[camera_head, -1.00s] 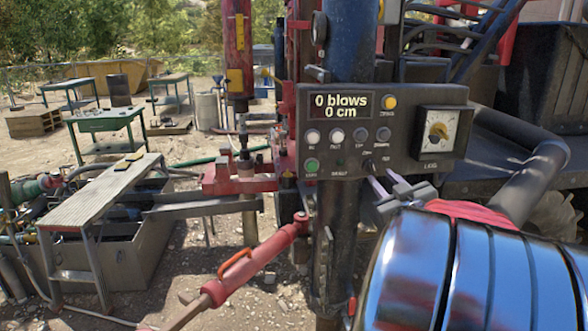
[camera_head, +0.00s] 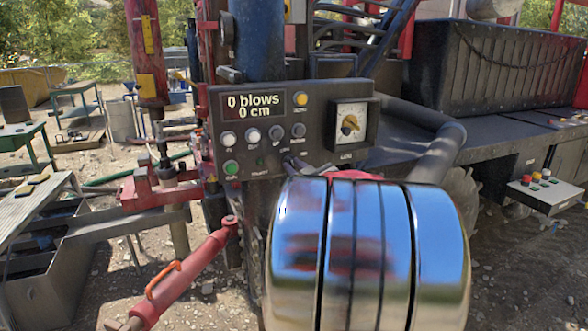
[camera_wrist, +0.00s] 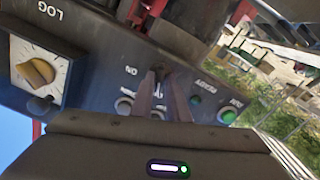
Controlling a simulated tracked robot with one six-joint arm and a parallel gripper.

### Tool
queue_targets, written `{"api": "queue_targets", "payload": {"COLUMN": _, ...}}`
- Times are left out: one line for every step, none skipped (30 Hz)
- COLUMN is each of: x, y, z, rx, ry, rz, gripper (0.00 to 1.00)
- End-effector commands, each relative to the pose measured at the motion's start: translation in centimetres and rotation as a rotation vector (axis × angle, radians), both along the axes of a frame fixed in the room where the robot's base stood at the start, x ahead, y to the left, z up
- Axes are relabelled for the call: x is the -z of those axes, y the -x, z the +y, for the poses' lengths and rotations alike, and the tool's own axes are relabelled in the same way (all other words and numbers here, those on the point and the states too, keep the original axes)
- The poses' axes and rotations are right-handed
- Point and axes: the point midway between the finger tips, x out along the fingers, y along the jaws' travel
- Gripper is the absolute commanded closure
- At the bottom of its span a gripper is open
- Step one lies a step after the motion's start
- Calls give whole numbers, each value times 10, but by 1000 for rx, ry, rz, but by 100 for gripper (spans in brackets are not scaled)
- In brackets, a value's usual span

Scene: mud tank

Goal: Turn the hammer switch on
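The dark control panel (camera_head: 330,150) faces me and its display (camera_head: 254,104) reads "0 blows 0 cm". The hammer switch (camera_wrist: 158,72) is a small dark lever below the "ON" label in the wrist view. In the head view it is tiny at the panel's lower edge, partly covered by my wrist. My gripper (camera_wrist: 159,80) has its two slim fingers on either side of the lever, with a narrow gap between them. It also shows in the head view (camera_head: 295,167), mostly hidden behind my shiny wrist. Whether the fingers touch the lever is not clear.
Round buttons, a green one (camera_head: 231,167) and a yellow one (camera_head: 300,99) among them, sit near the switch. A dial with a yellow knob (camera_head: 350,125) is at the panel's right. A red cylinder (camera_head: 185,275) slants below left. A button box (camera_head: 545,194) stands at the right.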

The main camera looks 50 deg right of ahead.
Motion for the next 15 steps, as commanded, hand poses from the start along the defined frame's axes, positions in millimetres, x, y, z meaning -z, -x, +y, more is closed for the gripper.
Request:
{"api": "queue_targets", "payload": {"x": 0, "y": 0, "z": 0, "rx": 0, "ry": 0, "rz": 0, "gripper": 89}}
{"api": "queue_targets", "payload": {"x": 0, "y": 0, "z": 0, "rx": 0, "ry": 0, "rz": 0, "gripper": 92}}
{"api": "queue_targets", "payload": {"x": 0, "y": 0, "z": 0, "rx": 0, "ry": 0, "rz": 0, "gripper": 94}}
{"api": "queue_targets", "payload": {"x": 0, "y": 0, "z": 0, "rx": 0, "ry": 0, "rz": 0, "gripper": 96}}
{"api": "queue_targets", "payload": {"x": 0, "y": 0, "z": 0, "rx": -1, "ry": 0, "rz": 0, "gripper": 99}}
{"api": "queue_targets", "payload": {"x": 0, "y": 0, "z": 0, "rx": -1, "ry": 0, "rz": 0, "gripper": 100}}
{"api": "queue_targets", "payload": {"x": 0, "y": 0, "z": 1, "rx": -1, "ry": 0, "rz": 0, "gripper": 100}}
{"api": "queue_targets", "payload": {"x": 0, "y": 0, "z": 1, "rx": -1, "ry": 0, "rz": 0, "gripper": 100}}
{"api": "queue_targets", "payload": {"x": 0, "y": 0, "z": 1, "rx": -2, "ry": 0, "rz": 1, "gripper": 100}}
{"api": "queue_targets", "payload": {"x": 0, "y": 0, "z": 1, "rx": -2, "ry": 0, "rz": 1, "gripper": 100}}
{"api": "queue_targets", "payload": {"x": 0, "y": 0, "z": 1, "rx": -2, "ry": 0, "rz": 1, "gripper": 100}}
{"api": "queue_targets", "payload": {"x": 0, "y": 0, "z": 5, "rx": -1, "ry": 0, "rz": 0, "gripper": 100}}
{"api": "queue_targets", "payload": {"x": 0, "y": 0, "z": 4, "rx": -1, "ry": 0, "rz": 0, "gripper": 100}}
{"api": "queue_targets", "payload": {"x": 0, "y": 0, "z": 3, "rx": -2, "ry": 0, "rz": 1, "gripper": 100}}
{"api": "queue_targets", "payload": {"x": 0, "y": -1, "z": 3, "rx": -3, "ry": -2, "rz": -1, "gripper": 100}}
